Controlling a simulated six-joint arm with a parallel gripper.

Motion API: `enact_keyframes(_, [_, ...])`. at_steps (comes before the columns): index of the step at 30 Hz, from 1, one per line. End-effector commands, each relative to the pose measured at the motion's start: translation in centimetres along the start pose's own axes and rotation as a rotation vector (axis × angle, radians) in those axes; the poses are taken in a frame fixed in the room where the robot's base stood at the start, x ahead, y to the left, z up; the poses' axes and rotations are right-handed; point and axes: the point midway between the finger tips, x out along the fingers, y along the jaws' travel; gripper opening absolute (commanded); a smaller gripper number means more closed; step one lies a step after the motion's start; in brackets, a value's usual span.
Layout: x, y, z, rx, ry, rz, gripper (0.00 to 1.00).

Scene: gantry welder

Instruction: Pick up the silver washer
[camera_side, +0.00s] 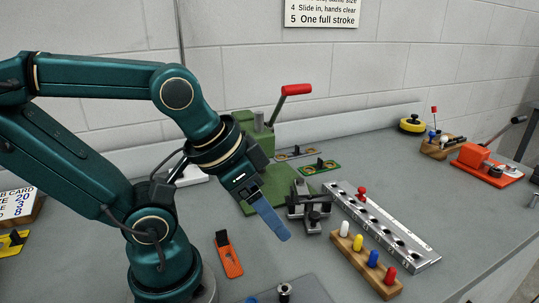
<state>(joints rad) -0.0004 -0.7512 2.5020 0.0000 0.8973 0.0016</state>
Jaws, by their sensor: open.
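I cannot make out a silver washer for certain. A small silver ring-like piece (284,291) stands on a dark plate (312,291) at the bottom edge; its lower part is cut off. My gripper (284,234) has blue fingers and hangs above the table, pointing down and to the right. It is up and behind that piece in the picture, apart from it. The fingers overlap in this side view, and nothing shows held between them.
A black clamp-like fixture (309,206) stands right of my fingers. Beyond it are a long silver hole rail (385,226) and a wooden block with coloured pegs (366,262). A green press with a red handle (262,130) stands behind. An orange tool (228,256) lies left.

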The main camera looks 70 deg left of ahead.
Motion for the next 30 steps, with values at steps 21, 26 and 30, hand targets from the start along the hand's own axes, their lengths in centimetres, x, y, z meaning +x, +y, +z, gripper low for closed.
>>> enact_keyframes(21, [3.2, 1.5, -0.6, -0.382, -0.252, -0.028, 0.66])
enact_keyframes(26, [5.3, 2.4, 0.3, -0.424, -0.386, -0.069, 0.66])
enact_keyframes(30, [6.5, 2.8, 1.2, -0.403, -0.458, -0.09, 0.66])
